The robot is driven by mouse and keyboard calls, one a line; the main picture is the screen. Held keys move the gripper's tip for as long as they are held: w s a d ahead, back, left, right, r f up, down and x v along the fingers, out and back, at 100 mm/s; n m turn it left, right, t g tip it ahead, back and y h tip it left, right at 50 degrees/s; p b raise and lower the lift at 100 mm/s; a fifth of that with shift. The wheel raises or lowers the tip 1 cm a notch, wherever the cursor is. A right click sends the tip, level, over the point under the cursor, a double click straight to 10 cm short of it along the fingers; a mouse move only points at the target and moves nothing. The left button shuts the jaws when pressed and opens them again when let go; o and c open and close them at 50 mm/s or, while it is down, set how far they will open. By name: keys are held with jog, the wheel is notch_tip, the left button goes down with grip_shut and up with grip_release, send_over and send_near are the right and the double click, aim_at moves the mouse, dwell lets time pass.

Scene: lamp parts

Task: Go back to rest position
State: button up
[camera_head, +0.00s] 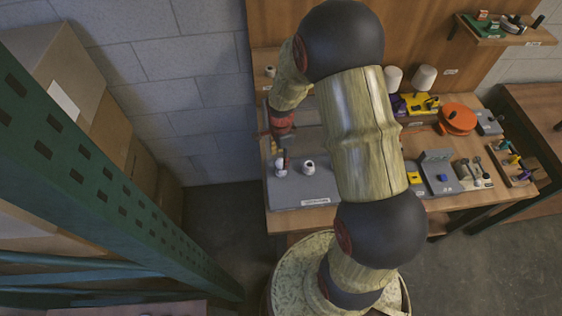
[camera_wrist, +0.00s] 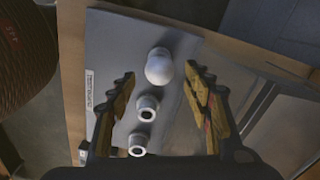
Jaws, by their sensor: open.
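My gripper (camera_wrist: 160,74) is open in the wrist view, its two toothed fingers apart with nothing clamped between them. A white round bulb (camera_wrist: 158,66) shows between the fingertips, on or over a grey tray (camera_wrist: 185,45); I cannot tell its exact distance from the fingers. Two white sockets with dark openings (camera_wrist: 147,107) (camera_wrist: 138,144) lie nearer the palm in that view. In the head view my gripper (camera_head: 284,150) points down over the left part of the grey tray (camera_head: 295,198). A white socket (camera_head: 309,167) stands on it; my arm hides part of the bench.
The wooden bench carries an orange round case (camera_head: 458,119), yellow parts (camera_head: 420,104) and a grey fixture (camera_head: 437,172) to the right. A wall shelf (camera_head: 505,32) is at upper right. A green rack (camera_head: 90,165) with cardboard boxes (camera_head: 62,75) stands at left.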

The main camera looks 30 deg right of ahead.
notch_tip(320, 180, up, 7)
jog(key=shift+r, duration=0.1)
dwell(0.4)
jog(key=shift+s+n, duration=0.15)
jog(key=shift+n, duration=0.55)
jog(key=s+a+r+n+t+b, duration=0.2)
jog(key=s+a+r+n+b, duration=0.3)
jog(key=s+n, duration=0.4)
jog(key=s+a+r+n+t+b, duration=0.3)
jog(key=s+a+r+n+b, duration=0.1)
jog(key=s+r+n+b, duration=0.3)
notch_tip(320, 180, up, 3)
jog(key=shift+s+a+f+n+t, duration=0.1)
jog(key=shift+s+a+n+t, duration=0.25)
jog(key=shift+s+n, duration=0.7)
